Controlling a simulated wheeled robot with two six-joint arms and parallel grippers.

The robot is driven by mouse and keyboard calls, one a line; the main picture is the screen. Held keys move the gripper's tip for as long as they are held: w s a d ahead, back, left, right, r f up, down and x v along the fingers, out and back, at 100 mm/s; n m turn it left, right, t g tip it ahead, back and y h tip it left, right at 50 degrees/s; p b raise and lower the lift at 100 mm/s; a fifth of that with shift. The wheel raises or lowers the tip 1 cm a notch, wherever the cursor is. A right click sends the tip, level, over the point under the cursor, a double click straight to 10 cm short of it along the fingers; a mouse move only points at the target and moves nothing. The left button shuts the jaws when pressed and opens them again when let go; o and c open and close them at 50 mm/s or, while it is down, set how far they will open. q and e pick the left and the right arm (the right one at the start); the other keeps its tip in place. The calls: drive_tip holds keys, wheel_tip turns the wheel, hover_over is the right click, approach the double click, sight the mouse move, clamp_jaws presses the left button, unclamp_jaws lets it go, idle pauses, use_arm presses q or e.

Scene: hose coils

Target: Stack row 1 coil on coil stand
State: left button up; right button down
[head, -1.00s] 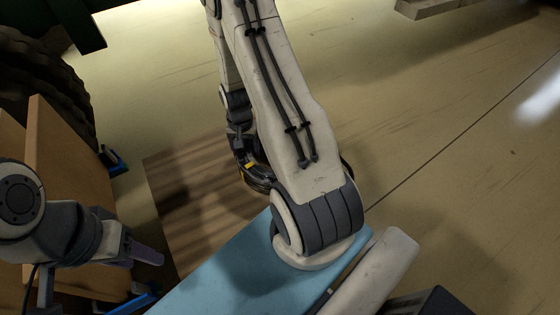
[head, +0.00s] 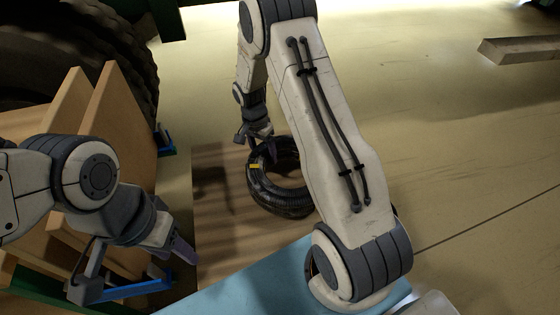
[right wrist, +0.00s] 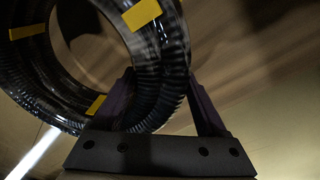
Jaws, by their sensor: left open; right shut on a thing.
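A black ribbed hose coil (head: 284,197) with yellow tape shows in the head view, below my right gripper (head: 262,138) and partly behind my right arm. In the right wrist view, the coil (right wrist: 172,50) passes between the two fingers of my right gripper (right wrist: 162,90), which is shut on its tube. Several yellow tape bands show on it there. My left gripper (head: 138,270) is open and empty at the lower left, in front of wooden panels. I cannot tell for certain which thing is the coil stand.
A brown slatted wooden surface (head: 222,235) lies below and beside the coil. Upright wooden panels (head: 120,120) with blue brackets (head: 165,145) stand at the left, before a large dark tyre (head: 135,35). A timber beam (head: 520,49) lies at the far right. The floor (head: 450,140) on the right is clear.

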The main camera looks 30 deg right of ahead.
drive_tip(key=shift+w+a, duration=0.25)
drive_tip(key=shift+w, duration=0.05)
drive_tip(key=shift+r, duration=0.1)
drive_tip(key=shift+f+b, duration=1.05)
drive_tip(key=shift+f, duration=0.85)
drive_tip(key=shift+f+b, duration=0.3)
drive_tip(key=shift+f, duration=0.35)
idle(1.1)
